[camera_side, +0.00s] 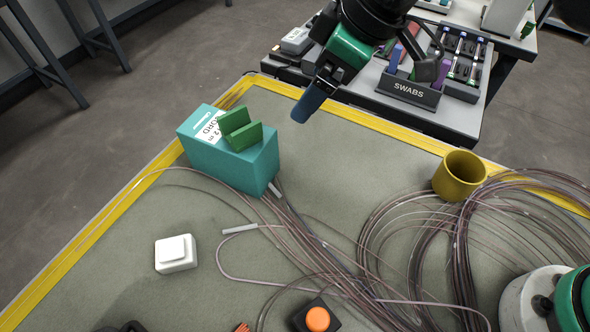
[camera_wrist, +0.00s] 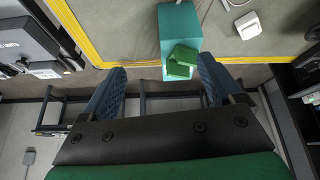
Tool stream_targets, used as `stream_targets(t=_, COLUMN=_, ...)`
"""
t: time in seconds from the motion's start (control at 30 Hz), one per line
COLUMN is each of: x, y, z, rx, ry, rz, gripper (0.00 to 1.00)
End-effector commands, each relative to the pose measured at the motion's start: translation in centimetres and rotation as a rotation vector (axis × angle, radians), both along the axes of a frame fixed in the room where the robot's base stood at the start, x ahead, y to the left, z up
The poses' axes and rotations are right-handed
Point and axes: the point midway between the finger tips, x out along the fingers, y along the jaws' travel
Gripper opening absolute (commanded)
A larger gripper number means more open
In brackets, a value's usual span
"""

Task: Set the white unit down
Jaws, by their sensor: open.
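A small white unit (camera_side: 176,254) with a raised square top sits flat on the grey-green mat (camera_side: 330,170), in the left front part of the side view. My gripper (camera_side: 308,104) is in the air over the far part of the mat, well apart from the unit. Its two blue fingers are spread wide in the wrist view (camera_wrist: 162,68), with nothing between them.
A teal box (camera_side: 235,160) with a green block (camera_side: 240,130) on top stands left of my gripper. Loose cables (camera_side: 450,230) spread across the mat. A yellow cup (camera_side: 459,175), an orange button (camera_side: 317,319) and a swabs tray (camera_side: 408,92) are nearby. The mat around the unit is mostly clear.

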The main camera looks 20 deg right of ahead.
Motion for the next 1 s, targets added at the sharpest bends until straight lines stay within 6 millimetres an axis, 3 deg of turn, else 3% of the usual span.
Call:
stream_targets(t=0.03, x=0.3, y=-3.7, z=0.3, rx=0.011, ry=-0.012, rz=-0.124, gripper=0.86)
stream_targets(t=0.2, x=-0.9, y=-14.0, z=0.0, rx=0.053, ry=-0.061, rz=-0.517, gripper=0.86)
stream_targets(t=0.3, x=-2.3, y=-18.3, z=-0.9, rx=0.075, ry=-0.092, rz=-0.706, gripper=0.86)
stream_targets(t=0.4, x=-3.6, y=-21.1, z=-1.8, rx=0.092, ry=-0.116, rz=-0.841, gripper=0.86)
stream_targets(t=0.6, x=-4.7, y=-23.1, z=-2.7, rx=0.106, ry=-0.138, rz=-0.949, gripper=0.86)
stream_targets(t=1.0, x=-4.7, y=-23.1, z=-2.7, rx=0.106, ry=-0.138, rz=-0.949, gripper=0.86)
